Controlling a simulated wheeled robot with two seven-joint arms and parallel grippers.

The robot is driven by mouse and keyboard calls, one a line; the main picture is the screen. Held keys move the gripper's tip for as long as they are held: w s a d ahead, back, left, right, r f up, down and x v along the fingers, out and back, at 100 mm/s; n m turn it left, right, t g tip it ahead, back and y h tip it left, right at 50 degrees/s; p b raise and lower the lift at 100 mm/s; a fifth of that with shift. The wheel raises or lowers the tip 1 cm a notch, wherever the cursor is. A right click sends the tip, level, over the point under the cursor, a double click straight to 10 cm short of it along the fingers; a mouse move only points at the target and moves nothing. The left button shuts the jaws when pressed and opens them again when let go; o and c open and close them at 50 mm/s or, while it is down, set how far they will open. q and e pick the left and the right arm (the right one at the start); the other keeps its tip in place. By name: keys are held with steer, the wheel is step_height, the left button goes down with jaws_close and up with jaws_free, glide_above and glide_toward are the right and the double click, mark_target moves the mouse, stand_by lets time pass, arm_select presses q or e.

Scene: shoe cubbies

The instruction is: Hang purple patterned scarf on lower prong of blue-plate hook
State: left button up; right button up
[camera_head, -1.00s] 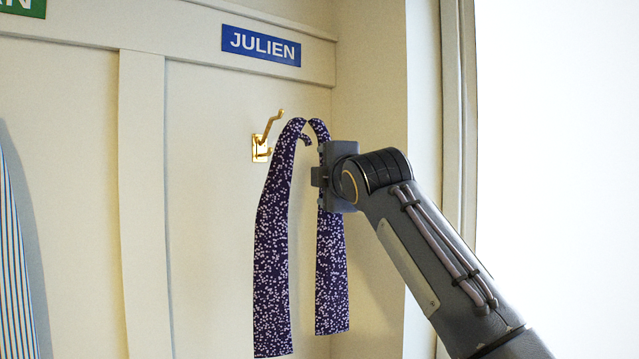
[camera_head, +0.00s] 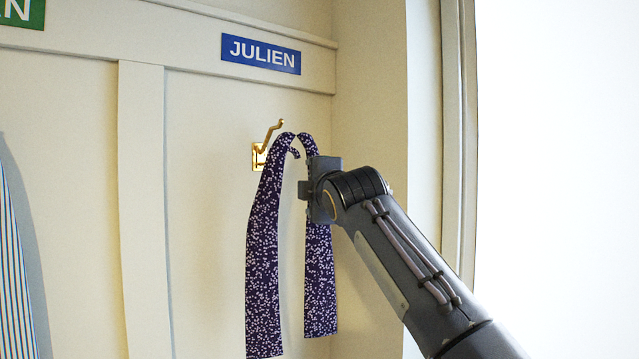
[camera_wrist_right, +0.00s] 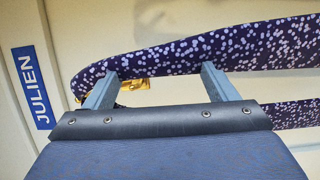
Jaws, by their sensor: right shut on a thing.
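The purple patterned scarf (camera_head: 266,235) hangs folded in two tails, its fold just right of the gold hook (camera_head: 259,155) under the blue JULIEN plate (camera_head: 261,54). The hook's upper prong rises clear above the scarf. The lower prong is hidden behind the scarf, so I cannot tell whether they touch. My right gripper (camera_head: 304,190) is shut on the scarf below its fold, at the right tail. In the right wrist view, the gripper (camera_wrist_right: 160,88) is against the scarf (camera_wrist_right: 215,48), with a bit of the gold hook (camera_wrist_right: 136,84) behind. My left gripper is out of view.
A side wall (camera_head: 370,110) stands close on the right of the hook. A vertical board (camera_head: 143,200) divides the panels on the left. A striped blue and white cloth (camera_head: 15,270) hangs at the far left, below a green plate (camera_head: 22,12).

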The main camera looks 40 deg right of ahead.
steer(key=w+d+f+p, duration=0.1)
steer(key=w+p, duration=0.3)
steer(key=w, duration=0.5)
steer(key=shift+f, duration=0.25)
stand_by(0.4)
stand_by(0.5)
steer(key=o, duration=1)
steer(key=shift+c, duration=0.2)
steer(key=shift+s+a+f, duration=0.1)
steer(key=shift+s, duration=0.05)
